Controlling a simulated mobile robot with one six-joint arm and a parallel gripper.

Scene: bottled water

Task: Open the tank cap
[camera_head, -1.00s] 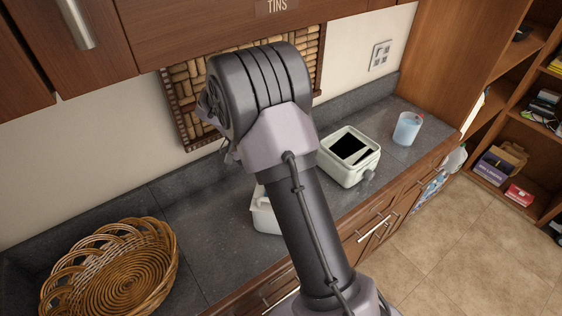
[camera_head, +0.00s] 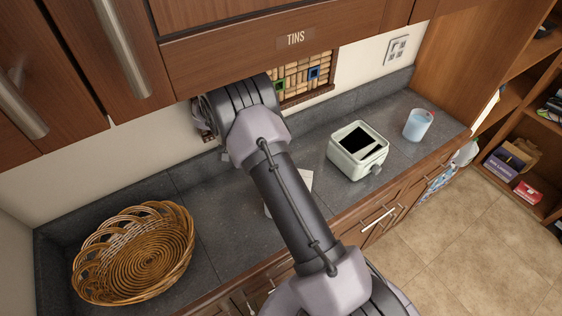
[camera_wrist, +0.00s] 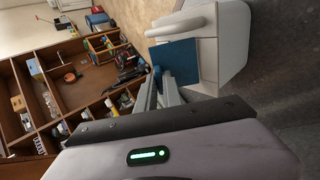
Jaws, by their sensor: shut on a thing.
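In the wrist view, my gripper (camera_wrist: 162,92) is shut on a blue part just below a flat blue square plate (camera_wrist: 174,58), which looks like the tank cap. The plate lies against a white container (camera_wrist: 222,48) with a raised handle (camera_wrist: 182,24); I cannot tell whether it is seated or lifted. In the head view, my arm hides the gripper and most of a white object (camera_head: 304,181) on the counter. A pale box-shaped container (camera_head: 347,166) with a dark top and a front knob stands right of my arm.
A wicker basket (camera_head: 140,262) sits at the left of the grey counter (camera_head: 205,205). A light-blue pitcher (camera_head: 417,126) stands at the far right. Upper cabinets (camera_head: 270,55) hang close above my arm. Open shelves (camera_head: 520,165) stand beyond the counter's right end.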

